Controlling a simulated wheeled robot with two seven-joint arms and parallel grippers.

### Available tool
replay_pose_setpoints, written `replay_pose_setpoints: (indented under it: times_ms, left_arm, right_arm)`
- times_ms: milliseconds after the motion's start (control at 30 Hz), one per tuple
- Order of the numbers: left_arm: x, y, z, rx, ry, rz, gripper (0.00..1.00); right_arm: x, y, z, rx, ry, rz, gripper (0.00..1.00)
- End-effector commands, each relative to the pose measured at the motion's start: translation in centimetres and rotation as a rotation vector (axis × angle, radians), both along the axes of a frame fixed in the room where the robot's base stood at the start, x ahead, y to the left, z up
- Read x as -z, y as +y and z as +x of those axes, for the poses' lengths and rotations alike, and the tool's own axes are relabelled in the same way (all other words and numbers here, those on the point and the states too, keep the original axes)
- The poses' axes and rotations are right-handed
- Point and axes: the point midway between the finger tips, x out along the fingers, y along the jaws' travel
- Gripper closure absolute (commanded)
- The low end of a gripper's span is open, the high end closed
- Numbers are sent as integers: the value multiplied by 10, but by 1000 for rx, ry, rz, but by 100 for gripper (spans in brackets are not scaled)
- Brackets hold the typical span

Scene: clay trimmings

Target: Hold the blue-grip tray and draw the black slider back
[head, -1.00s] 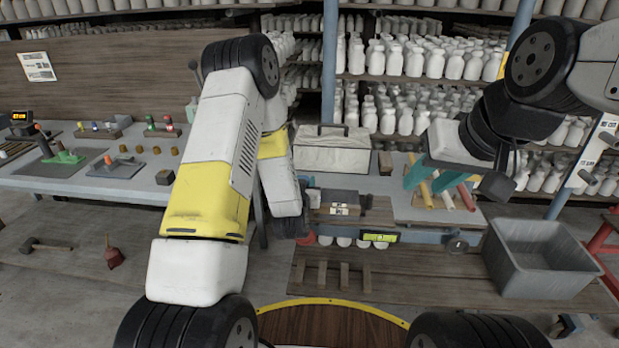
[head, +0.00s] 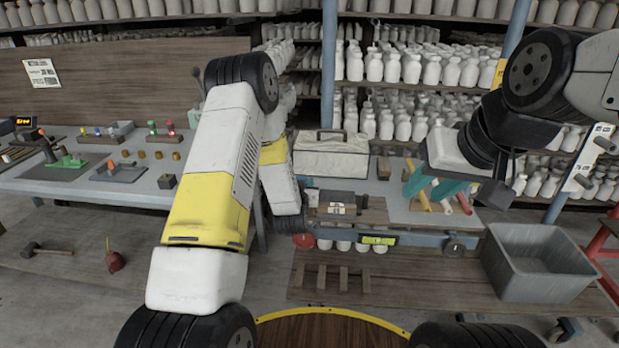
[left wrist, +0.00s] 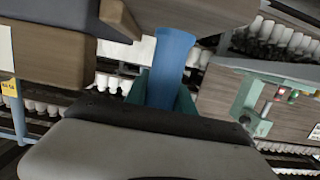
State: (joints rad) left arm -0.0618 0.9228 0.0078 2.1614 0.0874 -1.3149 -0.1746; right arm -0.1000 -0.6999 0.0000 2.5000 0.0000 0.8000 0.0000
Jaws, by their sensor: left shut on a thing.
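In the left wrist view, my left gripper (left wrist: 170,97) has its teal fingers on either side of a blue grip (left wrist: 173,62) and is shut on it. The grip runs up to a brown wooden body at the top, the tray (left wrist: 52,52). In the head view the tray (head: 375,214) sits at the front of the workbench with a dark block, probably the black slider (head: 338,197), on it.
A white toolbox (head: 332,158) stands behind the tray. Coloured rods (head: 440,195) lie on the bench by my right gripper. A grey bin (head: 537,262) stands at the right. A green level (head: 378,240) is at the bench front, and shelves of white bottles fill the back.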

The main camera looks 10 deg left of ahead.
Motion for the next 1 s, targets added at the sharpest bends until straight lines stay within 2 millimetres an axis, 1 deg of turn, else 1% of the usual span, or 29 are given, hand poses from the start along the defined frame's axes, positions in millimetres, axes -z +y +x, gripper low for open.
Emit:
replay_pose_setpoints:
  times_ms: [1000]
  left_arm:
    - [11, 8, 55, 0, -5, -2, 100]
  right_arm:
    - [0, 0, 0, 0, 0, 0, 64]
